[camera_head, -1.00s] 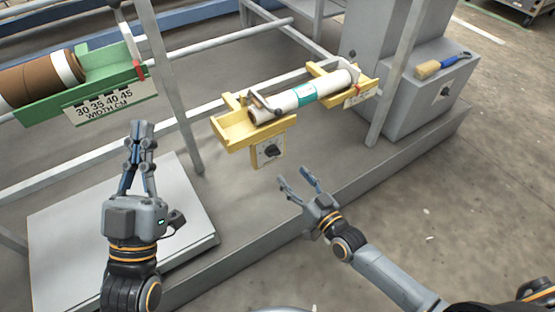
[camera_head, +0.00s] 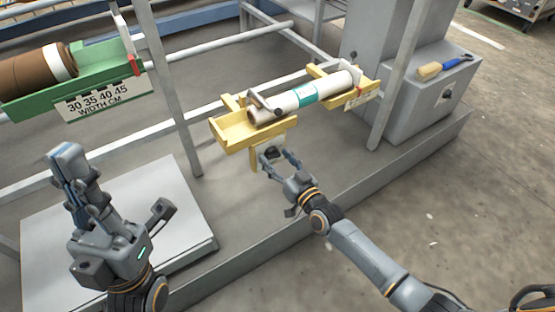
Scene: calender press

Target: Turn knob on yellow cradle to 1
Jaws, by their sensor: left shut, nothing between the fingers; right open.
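The yellow cradle (camera_head: 232,131) hangs on the frame's rail at the centre and holds a white roll (camera_head: 292,101) with a teal band. Below its left end is a small plate with a dark round knob (camera_head: 270,153). My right gripper (camera_head: 279,160) is open, with its fingertips at the knob plate, one on either side of the knob. I cannot tell whether the fingers touch the knob. The knob's setting and marks are too small to read. My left gripper (camera_head: 68,160) is shut and empty, raised at the left over a pale platform, away from the cradle.
A green cradle (camera_head: 100,75) with a brown roll (camera_head: 35,75) is at the upper left. A grey upright post (camera_head: 181,110) stands between the cradles. A grey cabinet (camera_head: 425,105) with a brush (camera_head: 441,67) on top is at the right. The floor at right is clear.

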